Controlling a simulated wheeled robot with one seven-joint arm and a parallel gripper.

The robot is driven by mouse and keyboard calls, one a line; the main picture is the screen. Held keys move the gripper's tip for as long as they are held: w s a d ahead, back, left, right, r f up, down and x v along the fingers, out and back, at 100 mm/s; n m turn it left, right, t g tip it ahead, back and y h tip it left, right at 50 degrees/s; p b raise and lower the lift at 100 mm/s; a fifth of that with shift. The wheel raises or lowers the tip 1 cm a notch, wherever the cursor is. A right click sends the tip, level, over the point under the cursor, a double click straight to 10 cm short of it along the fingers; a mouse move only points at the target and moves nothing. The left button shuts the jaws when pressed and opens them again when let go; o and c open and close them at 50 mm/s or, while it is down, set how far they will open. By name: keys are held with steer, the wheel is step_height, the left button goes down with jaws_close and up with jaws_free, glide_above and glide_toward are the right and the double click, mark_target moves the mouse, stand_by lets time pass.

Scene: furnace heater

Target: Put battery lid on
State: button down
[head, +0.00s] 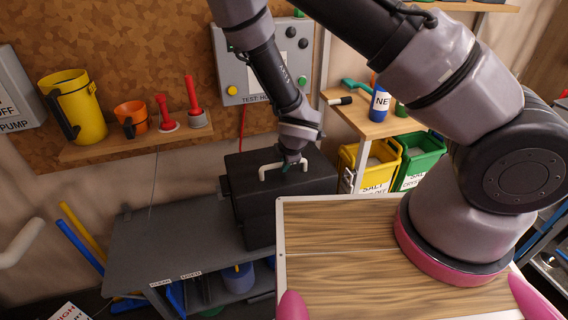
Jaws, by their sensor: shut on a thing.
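The black battery lid (318,178) is a dark block with a pale bar handle (264,174) on top. It is at or just above the black battery box (260,233) on the grey bench. Lid and box look roughly lined up, but I cannot tell whether the lid is fully seated. My gripper (289,166) reaches down from above and is shut on the handle. The fingertips are small and partly hidden by the wrist.
The grey bench (165,245) has free room left of the box. A wall shelf (120,147) holds a yellow jug (77,105), an orange cup (131,117) and red tools. A grey control panel (262,78) is behind. Yellow (372,160) and green (424,158) bins stand right.

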steer(key=shift+w, duration=0.15)
steer(key=shift+t+y, duration=0.3)
steer(key=shift+t, duration=0.7)
stand_by(0.5)
steer(key=shift+f, duration=1.15)
steer(key=c, duration=0.7)
jaws_free()
steer(key=shift+c, duration=0.2)
steer(key=shift+r, duration=0.1)
